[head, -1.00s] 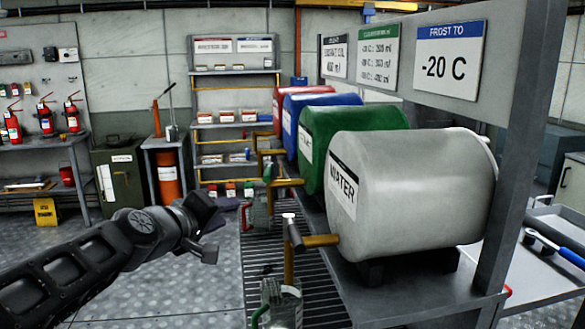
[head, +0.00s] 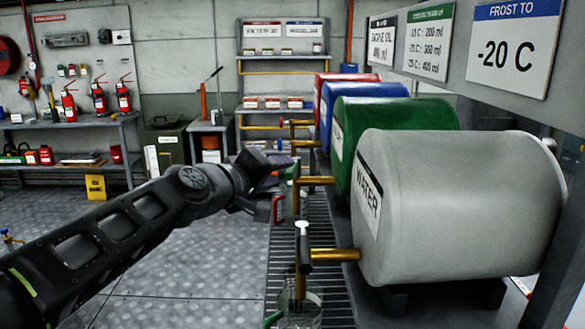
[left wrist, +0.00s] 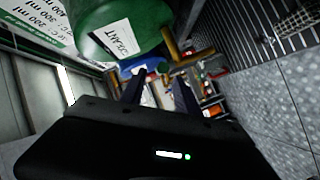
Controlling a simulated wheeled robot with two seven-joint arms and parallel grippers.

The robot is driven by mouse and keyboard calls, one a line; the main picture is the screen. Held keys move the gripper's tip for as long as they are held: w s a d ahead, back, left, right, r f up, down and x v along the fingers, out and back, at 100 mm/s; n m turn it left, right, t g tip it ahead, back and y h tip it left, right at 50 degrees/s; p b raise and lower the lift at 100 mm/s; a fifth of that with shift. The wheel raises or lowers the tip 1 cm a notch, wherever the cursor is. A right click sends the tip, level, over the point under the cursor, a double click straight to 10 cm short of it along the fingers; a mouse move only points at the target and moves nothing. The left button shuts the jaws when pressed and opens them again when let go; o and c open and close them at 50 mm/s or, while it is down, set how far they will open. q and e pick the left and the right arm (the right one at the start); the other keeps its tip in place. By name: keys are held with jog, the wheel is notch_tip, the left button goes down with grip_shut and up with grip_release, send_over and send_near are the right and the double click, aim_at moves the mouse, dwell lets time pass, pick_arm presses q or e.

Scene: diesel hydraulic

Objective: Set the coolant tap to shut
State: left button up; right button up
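The coolant drum (head: 400,140) is green and lies on the rack behind the grey water drum. Its brass tap (head: 316,181) sticks out to the left; the lever's position cannot be made out. The drum also shows in the left wrist view (left wrist: 150,20), with its white label and the brass tap (left wrist: 172,48) beyond my fingers. My left gripper (head: 280,170) is just left of the coolant tap in the head view and covers part of that area. In the left wrist view its two fingers (left wrist: 160,92) are apart with nothing seen between them. My right gripper is not in view.
The grey water drum (head: 455,200) and its brass tap (head: 335,255) stand nearest, with a clear jug (head: 298,305) below. Blue (head: 340,97) and red drums stand farther back. A dark grating (head: 325,225) runs under the taps.

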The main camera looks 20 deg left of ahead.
aim_at(292, 169)
pick_arm(q)
jog(key=p+x, duration=0.1)
jog(key=x, duration=0.5)
jog(key=shift+w+f, duration=0.15)
jog(key=shift+w, duration=0.05)
grip_shut()
dwell(1.2)
